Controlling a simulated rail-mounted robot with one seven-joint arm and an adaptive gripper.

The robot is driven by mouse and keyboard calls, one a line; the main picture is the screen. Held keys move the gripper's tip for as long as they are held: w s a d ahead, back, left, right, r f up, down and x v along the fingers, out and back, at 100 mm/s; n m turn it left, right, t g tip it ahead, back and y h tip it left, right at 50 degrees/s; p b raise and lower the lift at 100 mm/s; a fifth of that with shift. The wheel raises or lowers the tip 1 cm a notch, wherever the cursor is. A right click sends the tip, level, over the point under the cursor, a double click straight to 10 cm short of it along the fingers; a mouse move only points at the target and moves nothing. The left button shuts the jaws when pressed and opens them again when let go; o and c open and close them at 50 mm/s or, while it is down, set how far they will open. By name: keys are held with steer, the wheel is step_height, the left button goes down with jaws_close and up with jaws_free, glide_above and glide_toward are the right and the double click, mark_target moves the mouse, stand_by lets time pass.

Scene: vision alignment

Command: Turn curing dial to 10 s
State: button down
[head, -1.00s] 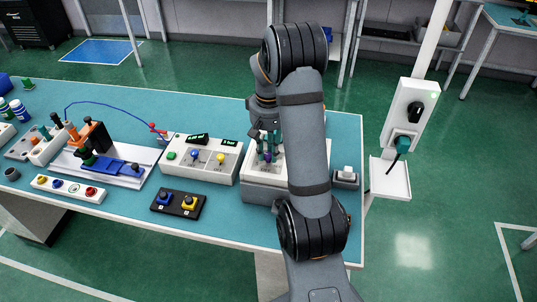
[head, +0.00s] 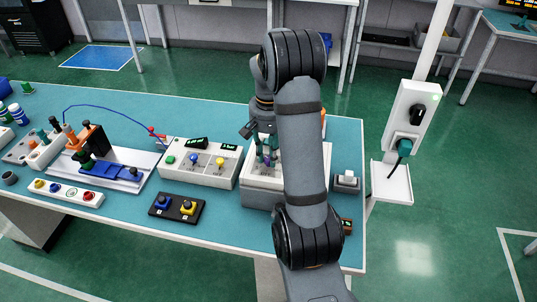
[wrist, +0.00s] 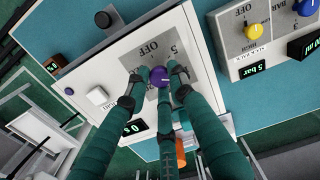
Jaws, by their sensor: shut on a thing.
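The purple curing dial (wrist: 158,77) sits on a grey plate on the front of a white box (wrist: 113,75). Marks reading "OFF" and "5" show beside it, upside down in the wrist view. A small black display (wrist: 134,127) on the box reads 0 s. My gripper (wrist: 158,82) has its teal fingers around the dial and is shut on it. In the head view my gripper (head: 267,152) is over the box (head: 262,194). My arm hides the box's right part there, and the dial's pointer is hard to make out.
Left of the box stands a white panel (head: 172,173) with a blue and a yellow knob. A black two-button pad (head: 176,207) lies in front of it. A small switch block (head: 346,181) is to the right. A post with a socket box (head: 404,116) stands beyond the table edge.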

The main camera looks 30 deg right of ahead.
mark_target(269, 158)
steer(key=c, duration=1.5)
jaws_free()
steer(key=shift+r, duration=0.1)
step_height(269, 158, up, 12)
steer(key=shift+f, duration=0.1)
step_height(269, 158, down, 12)
steer(key=shift+f, duration=0.1)
